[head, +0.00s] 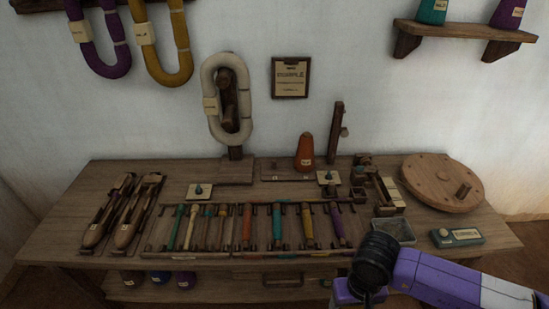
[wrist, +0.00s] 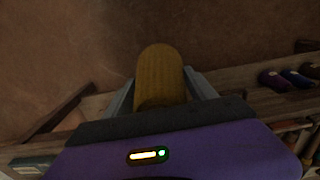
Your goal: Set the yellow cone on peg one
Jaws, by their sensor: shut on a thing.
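My gripper (wrist: 160,88) is shut on the yellow cone (wrist: 160,70) in the wrist view, with a grey finger on each side. The cone's rounded end points away from my palm, over brown floor beside the table. In the head view my gripper (head: 352,292) is at the bottom edge, in front of the table; the cone cannot be made out there. Short dark pegs stand on pale plates, one at left (head: 198,189) and one right of centre (head: 327,178). I cannot read which is peg one. An orange cone (head: 305,150) stands upright on a wooden board (head: 272,170).
The table (head: 135,180) holds two shuttles (head: 130,215), a rack of coloured bobbins (head: 255,225), a round wooden disc (head: 442,182), a grey bin (head: 393,231) and a teal box (head: 457,237). A post (head: 335,130) rises behind the right peg.

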